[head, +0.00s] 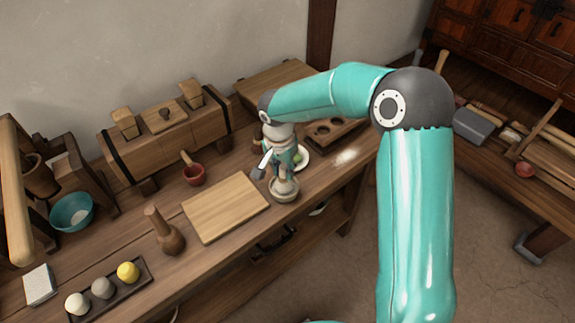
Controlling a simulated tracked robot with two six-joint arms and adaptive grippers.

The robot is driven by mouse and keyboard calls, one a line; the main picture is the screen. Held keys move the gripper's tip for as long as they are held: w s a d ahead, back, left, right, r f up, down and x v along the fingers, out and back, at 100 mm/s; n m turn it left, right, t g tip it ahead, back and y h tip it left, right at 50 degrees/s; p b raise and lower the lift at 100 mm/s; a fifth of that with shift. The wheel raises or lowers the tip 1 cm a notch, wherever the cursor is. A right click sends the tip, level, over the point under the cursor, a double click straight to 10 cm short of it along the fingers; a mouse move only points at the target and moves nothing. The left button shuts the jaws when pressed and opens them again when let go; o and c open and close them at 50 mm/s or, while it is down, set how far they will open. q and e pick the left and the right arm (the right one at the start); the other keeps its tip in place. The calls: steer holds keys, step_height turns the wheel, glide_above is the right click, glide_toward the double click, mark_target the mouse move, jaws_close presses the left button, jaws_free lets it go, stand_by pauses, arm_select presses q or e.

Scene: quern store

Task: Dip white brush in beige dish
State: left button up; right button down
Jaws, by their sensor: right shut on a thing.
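My right gripper (286,162) hangs point-down over the beige dish (285,196), near the right end of the bench. It is shut on the white brush (284,182), whose pale lower end shows just under the fingers, within the outline of the dish's rim. I cannot tell whether that end touches the inside of the dish. The fingers hide the upper part of the brush. My left gripper is out of view.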

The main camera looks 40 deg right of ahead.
steer(key=shift+f+b, duration=0.5)
steer(key=shift+b, duration=0.2)
stand_by(2.3)
steer(key=shift+r, duration=0.1)
steer(key=shift+r+p, duration=2.1)
steer(key=shift+r, duration=1.4)
